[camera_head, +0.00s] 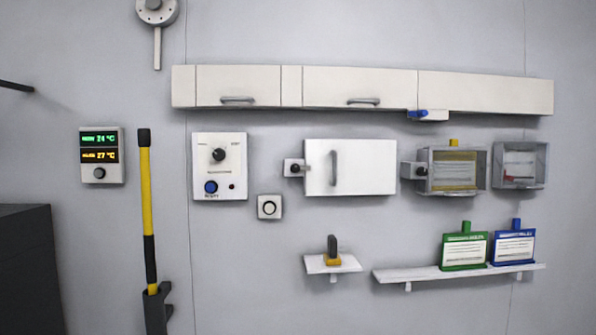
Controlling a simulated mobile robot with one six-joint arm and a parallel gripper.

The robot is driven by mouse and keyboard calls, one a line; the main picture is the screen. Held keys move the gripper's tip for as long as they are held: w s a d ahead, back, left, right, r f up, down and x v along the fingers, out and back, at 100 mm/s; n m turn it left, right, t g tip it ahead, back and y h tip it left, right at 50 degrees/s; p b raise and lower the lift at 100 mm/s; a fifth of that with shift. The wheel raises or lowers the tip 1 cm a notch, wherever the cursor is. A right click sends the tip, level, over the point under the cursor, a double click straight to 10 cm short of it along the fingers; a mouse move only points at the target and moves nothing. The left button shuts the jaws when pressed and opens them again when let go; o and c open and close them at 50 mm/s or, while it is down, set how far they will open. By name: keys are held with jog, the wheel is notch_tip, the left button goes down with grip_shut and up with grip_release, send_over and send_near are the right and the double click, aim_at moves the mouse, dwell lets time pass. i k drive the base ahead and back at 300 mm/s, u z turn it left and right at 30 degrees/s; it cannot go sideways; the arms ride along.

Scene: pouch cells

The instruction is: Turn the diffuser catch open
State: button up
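A long white wall housing (350,85) with panels and two grey handles runs across the upper wall. A small blue lever (418,113) lies roughly sideways on a white block (436,116) under its lower edge. This may be the diffuser catch, but no readable label confirms it. A dark knob (295,169) on a small plate sits at the left edge of a closed white door (370,168). A similar dark knob (421,171) is beside a clear box (480,172). My gripper is not in view.
A control panel (232,180), a round button (269,207) and a temperature display (101,172) are on the wall. A yellow-black pole (147,205) stands left. Lower shelves (400,275) hold green (464,251) and blue (514,247) tagged pouches.

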aim_at(296, 168)
jog(key=z, duration=0.2)
jog(key=k, duration=0.15)
jog(key=u, duration=0.8)
jog(key=i, duration=1)
jog(key=u, duration=0.05)
